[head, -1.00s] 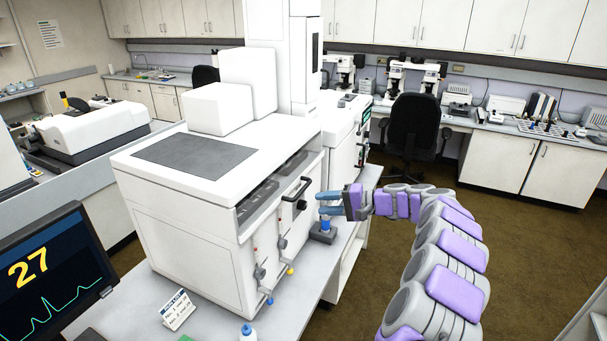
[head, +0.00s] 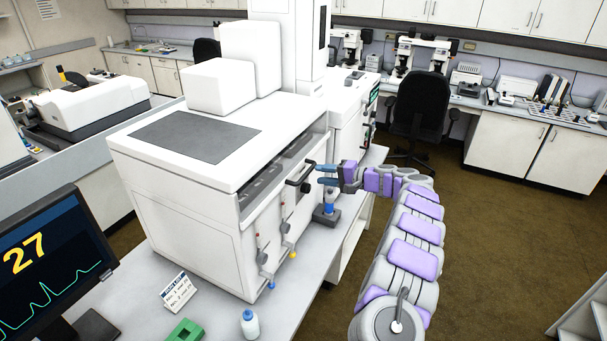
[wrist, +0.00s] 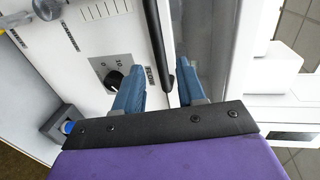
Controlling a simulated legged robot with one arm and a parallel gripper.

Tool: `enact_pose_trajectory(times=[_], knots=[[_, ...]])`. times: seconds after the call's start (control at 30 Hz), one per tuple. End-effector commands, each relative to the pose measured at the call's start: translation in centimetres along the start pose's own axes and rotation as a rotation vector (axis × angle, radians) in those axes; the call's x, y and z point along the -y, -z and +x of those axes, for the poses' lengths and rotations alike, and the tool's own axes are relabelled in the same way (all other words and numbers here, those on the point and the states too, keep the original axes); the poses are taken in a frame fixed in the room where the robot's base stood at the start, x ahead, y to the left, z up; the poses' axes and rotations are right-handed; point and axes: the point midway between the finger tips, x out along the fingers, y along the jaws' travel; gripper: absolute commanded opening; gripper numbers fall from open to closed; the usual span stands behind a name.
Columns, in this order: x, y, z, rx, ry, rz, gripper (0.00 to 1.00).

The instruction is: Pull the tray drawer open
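The white instrument (head: 185,225) stands on the bench, with a black bar handle (head: 300,177) on its front face below a slot showing dark tray surfaces (head: 262,188). The drawer front looks closed, though its outline is hard to tell. My gripper (head: 326,174) is at the right end of the handle, fingers pointing at the front. In the wrist view, my blue fingers (wrist: 160,92) are apart, and the black handle (wrist: 160,50) shows between them. The left finger partly covers the dial beside it. I cannot tell whether either finger touches the handle.
A dark knob (wrist: 113,80) sits on the panel close to my left finger. A small stand with a blue-capped vial (head: 327,208) is below my gripper. A white bottle (head: 249,323) and green block (head: 185,331) are on the bench.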

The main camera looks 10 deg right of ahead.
Motion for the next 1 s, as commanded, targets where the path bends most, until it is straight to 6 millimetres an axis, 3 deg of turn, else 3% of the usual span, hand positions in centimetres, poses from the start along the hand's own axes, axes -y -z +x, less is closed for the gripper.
enact_pose_trajectory(times=[0.23, 0.43, 0.83, 1.0], knots=[[-0.1, 0.0, 4.7, -0.003, -0.004, -0.003, 0.4], [0.1, -0.5, 7.5, -0.002, -0.009, -0.007, 0.4], [0.2, -0.1, 7.6, -0.002, -0.001, -0.004, 0.4], [0.2, -0.1, 7.7, -0.003, -0.002, -0.003, 0.23]])
